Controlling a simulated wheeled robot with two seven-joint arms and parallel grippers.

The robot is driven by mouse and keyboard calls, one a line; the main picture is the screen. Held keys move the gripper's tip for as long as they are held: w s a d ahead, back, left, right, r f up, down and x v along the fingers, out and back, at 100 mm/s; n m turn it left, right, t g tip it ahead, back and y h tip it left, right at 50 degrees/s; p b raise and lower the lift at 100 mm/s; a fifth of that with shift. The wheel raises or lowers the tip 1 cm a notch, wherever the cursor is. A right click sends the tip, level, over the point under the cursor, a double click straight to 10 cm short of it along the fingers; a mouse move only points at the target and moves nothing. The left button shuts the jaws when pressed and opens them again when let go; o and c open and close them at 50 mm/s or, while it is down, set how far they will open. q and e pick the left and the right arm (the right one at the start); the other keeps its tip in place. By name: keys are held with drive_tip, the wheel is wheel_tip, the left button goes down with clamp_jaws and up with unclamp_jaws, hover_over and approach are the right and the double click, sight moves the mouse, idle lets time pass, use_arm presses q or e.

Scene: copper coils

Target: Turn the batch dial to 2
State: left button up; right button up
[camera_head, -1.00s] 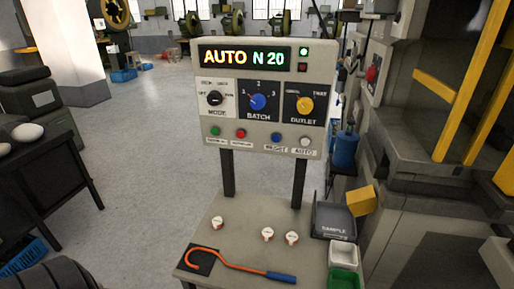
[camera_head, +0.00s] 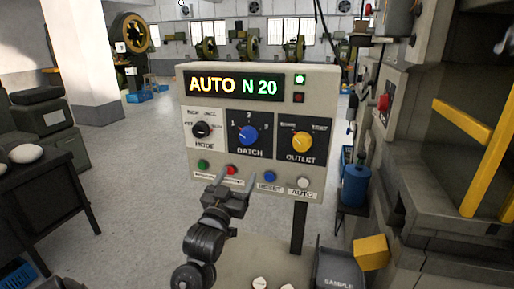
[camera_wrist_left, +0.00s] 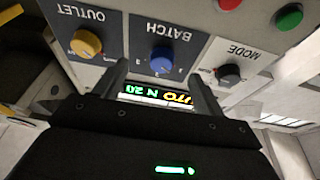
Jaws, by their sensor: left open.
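The blue batch dial (camera_head: 248,135) is in the middle of the grey control panel (camera_head: 235,187), with marks 1, 2 and 3 around it. Its pointer appears to lean up-left, towards 1. In the left wrist view the dial (camera_wrist_left: 162,61) shows upside down, between and beyond the two fingers. My left gripper (camera_head: 236,182) is open and empty, in front of the panel's lower part and below the dial, with its fingers pointing up towards the panel. It appears apart from the dial. My right gripper is not in view.
The black mode dial (camera_head: 203,130) is left of the batch dial and the yellow outlet dial (camera_head: 302,141) right. Green, red, blue and white buttons line the panel's bottom. The display (camera_head: 237,86) reads AUTO N 20. A grey sample bin (camera_head: 338,272) stands lower right.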

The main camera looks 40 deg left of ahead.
sight(246, 138)
use_arm(q)
drive_tip(key=shift+t+y, duration=0.4)
drive_tip(key=shift+t, duration=0.1)
drive_tip(key=w+a+r+p, duration=0.1)
drive_tip(key=w+r, duration=0.1)
drive_tip(key=w+a+r+p, duration=0.1)
drive_tip(key=w+r, duration=0.1)
drive_tip(key=w, duration=0.1)
drive_tip(key=w+a+r+p, duration=0.1)
drive_tip(key=w+r, duration=0.1)
drive_tip(key=r, duration=0.1)
drive_tip(key=shift+w+a+r, duration=0.1)
drive_tip(key=shift+w+a, duration=0.2)
drive_tip(key=shift+w, duration=0.05)
drive_tip(key=shift+w+a+r+p, duration=0.15)
drive_tip(key=shift+w+p, duration=0.15)
drive_tip(key=shift+w, duration=0.15)
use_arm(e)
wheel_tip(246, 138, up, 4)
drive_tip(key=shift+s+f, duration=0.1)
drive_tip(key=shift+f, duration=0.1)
use_arm(q)
drive_tip(key=shift+c, duration=0.7)
drive_tip(key=c, duration=0.8)
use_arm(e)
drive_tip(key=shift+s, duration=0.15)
